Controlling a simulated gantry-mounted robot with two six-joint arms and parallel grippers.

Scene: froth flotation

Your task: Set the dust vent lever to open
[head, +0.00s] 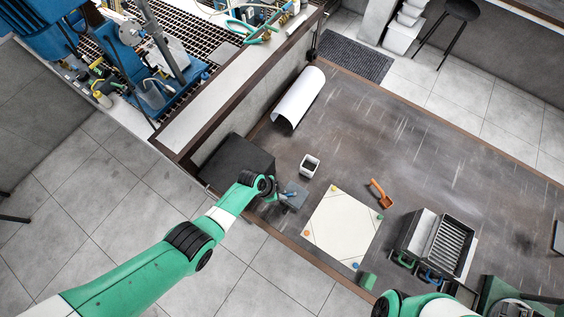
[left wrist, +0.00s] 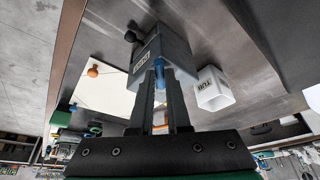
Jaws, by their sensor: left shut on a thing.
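A small grey box (head: 294,195) sits near the front-left edge of the dark table. It also shows in the left wrist view (left wrist: 172,48), with a label too small to read and a black knob (left wrist: 130,36) on one side. I cannot tell for sure that it is the dust vent. My left gripper (head: 277,198) is at this box. In the left wrist view my left gripper (left wrist: 160,80) is shut on a slim blue piece (left wrist: 159,71) at the box, perhaps its lever. The lever's position is unclear. My right gripper is not in view; only part of that arm shows.
A white open-topped container (head: 310,166) stands close behind the box. A white board (head: 342,228) with coloured corner pieces lies to the right, with an orange scoop (head: 380,193) beyond it. A slotted metal unit (head: 437,243) stands further right. A black block (head: 238,160) is at the left.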

